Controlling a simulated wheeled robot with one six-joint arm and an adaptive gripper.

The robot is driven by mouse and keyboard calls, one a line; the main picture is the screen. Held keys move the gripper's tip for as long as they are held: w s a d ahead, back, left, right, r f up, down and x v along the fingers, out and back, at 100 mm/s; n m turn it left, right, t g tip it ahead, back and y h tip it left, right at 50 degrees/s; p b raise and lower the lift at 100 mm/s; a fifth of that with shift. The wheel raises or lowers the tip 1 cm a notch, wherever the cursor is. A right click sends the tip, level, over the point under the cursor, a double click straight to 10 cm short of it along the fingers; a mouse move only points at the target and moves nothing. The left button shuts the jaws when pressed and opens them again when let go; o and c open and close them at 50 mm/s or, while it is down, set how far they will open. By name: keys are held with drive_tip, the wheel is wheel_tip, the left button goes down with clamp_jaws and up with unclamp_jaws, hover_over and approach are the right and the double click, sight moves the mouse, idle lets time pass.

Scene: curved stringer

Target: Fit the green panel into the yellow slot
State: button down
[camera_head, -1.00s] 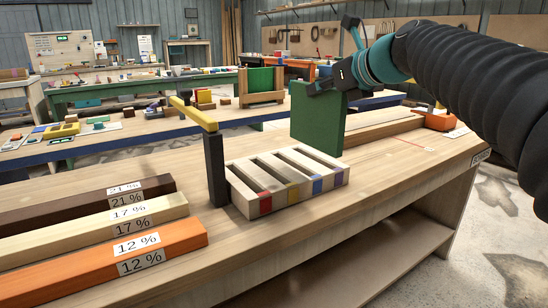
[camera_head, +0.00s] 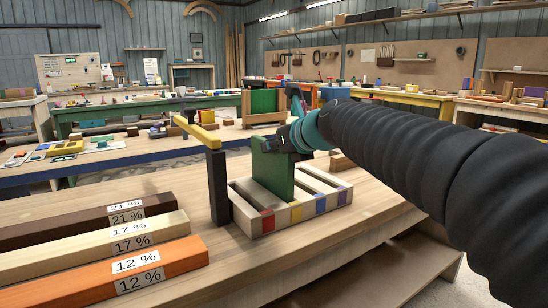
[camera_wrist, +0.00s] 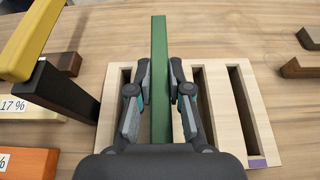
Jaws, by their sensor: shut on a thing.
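The green panel (camera_head: 273,175) stands upright in my gripper, at the wooden slotted rack (camera_head: 335,208). The yellow slot is marked by a yellow label (camera_head: 296,213) on the rack's front, between the red label (camera_head: 267,222) and the blue label (camera_head: 320,205). My gripper (camera_wrist: 160,92) is shut on the panel, one finger on each side. In the wrist view the panel (camera_wrist: 159,50) runs along the second slot from the left, the yellow one. Its lower edge meets the rack top there; how deep it sits is hidden.
A dark post (camera_head: 217,185) with a yellow bar (camera_head: 197,131) stands close at the rack's left. Dark, pale and orange beams (camera_head: 150,268) with percent labels lie left on the bench. Bare bench top lies in front of the rack.

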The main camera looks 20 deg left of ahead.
drive_tip(key=shift+f+b, duration=0.45)
drive_tip(key=shift+f, duration=0.4)
drive_tip(key=shift+r, duration=0.15)
drive_tip(key=c, duration=1.1)
unclamp_jaws()
